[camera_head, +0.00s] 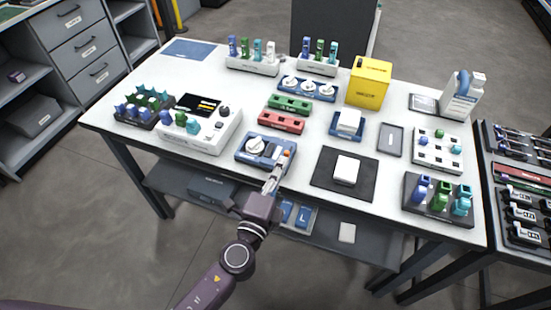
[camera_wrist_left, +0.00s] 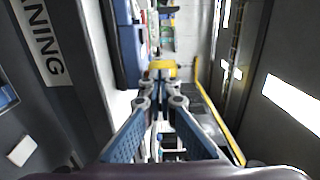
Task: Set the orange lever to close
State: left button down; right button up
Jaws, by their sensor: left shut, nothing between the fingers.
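A blue device (camera_head: 246,156) with white round parts on top sits near the front edge of the white table. Its small orange lever (camera_head: 286,153) shows at the device's right side. My left gripper (camera_head: 275,176) is shut and empty, with its tips just in front of the device's right side, close below the lever. I cannot tell whether it touches the lever. In the left wrist view the closed fingers (camera_wrist_left: 160,82) reach forward, and the lever cannot be made out. My right gripper is not in view.
A white instrument with a dark screen (camera_head: 200,103) stands left of the device. A red rack (camera_head: 281,122) lies behind it. A dark mat (camera_head: 325,178) with a white box (camera_head: 345,169) lies to the right. A yellow box (camera_head: 369,82) stands at the back.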

aim_at(288, 151)
pick_arm(q)
jog(key=shift+w+d, duration=0.1)
jog(key=shift+w, duration=0.1)
jog(key=shift+r, duration=0.1)
jog(key=x, duration=0.4)
jog(key=shift+w+d, duration=0.15)
jog(key=shift+w, duration=0.15)
jog(key=shift+w+d, duration=0.1)
jog(key=shift+w, duration=0.1)
